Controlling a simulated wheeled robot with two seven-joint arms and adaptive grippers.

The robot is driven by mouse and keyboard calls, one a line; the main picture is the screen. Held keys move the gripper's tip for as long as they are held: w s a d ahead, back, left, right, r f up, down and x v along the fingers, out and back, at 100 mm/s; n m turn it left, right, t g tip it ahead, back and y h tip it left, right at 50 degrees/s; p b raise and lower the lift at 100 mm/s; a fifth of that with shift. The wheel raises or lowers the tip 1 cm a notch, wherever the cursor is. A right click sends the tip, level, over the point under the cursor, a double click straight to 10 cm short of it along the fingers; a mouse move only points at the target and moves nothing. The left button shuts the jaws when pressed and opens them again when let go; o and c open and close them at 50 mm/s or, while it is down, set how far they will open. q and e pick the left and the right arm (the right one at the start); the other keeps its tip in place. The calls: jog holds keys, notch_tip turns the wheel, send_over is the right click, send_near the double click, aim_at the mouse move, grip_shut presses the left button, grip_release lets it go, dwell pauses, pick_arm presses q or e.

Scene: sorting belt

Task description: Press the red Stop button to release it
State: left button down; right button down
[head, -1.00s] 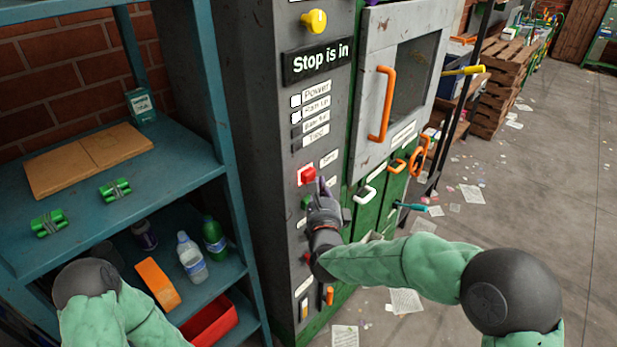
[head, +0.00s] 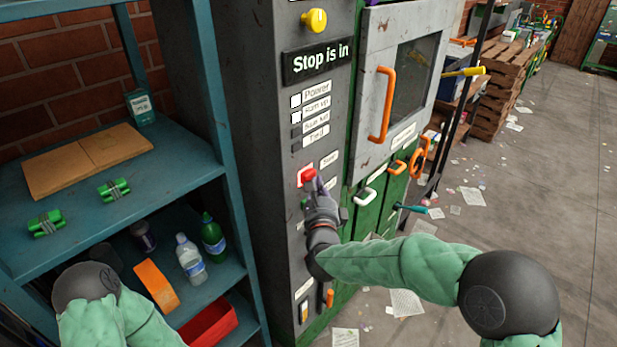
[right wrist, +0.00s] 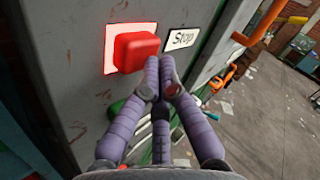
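The red Stop button (head: 307,175) sits on the front of the grey control panel, and the display (head: 318,62) above reads "Stop is in". In the right wrist view the button (right wrist: 136,51) stands out from a lit backing plate, with a "Stop" label (right wrist: 181,39) to its right. My right gripper (head: 319,183) is just below and right of the button. Its purple fingers (right wrist: 162,75) are shut together with nothing between them, tips close to the button's lower right edge. I cannot tell whether they touch it. My left gripper is not in view.
A yellow knob (head: 314,20) is above the display. A green button (right wrist: 115,118) lies below the red one, partly behind my fingers. To the right is a cabinet door with an orange handle (head: 382,104). A teal shelf (head: 180,151) stands at left.

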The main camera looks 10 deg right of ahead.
jog(key=shift+w+a, duration=0.25)
jog(key=shift+w, duration=0.05)
dwell(0.5)
jog(key=shift+b, duration=0.3)
jog(key=shift+s+d+b, duration=0.55)
jog(key=shift+s+d, duration=0.1)
jog(key=shift+s, duration=0.2)
jog(key=s+d+b, duration=0.3)
jog(key=s, duration=0.1)
jog(key=shift+s+d+b, duration=0.35)
jog(key=shift+s, duration=0.05)
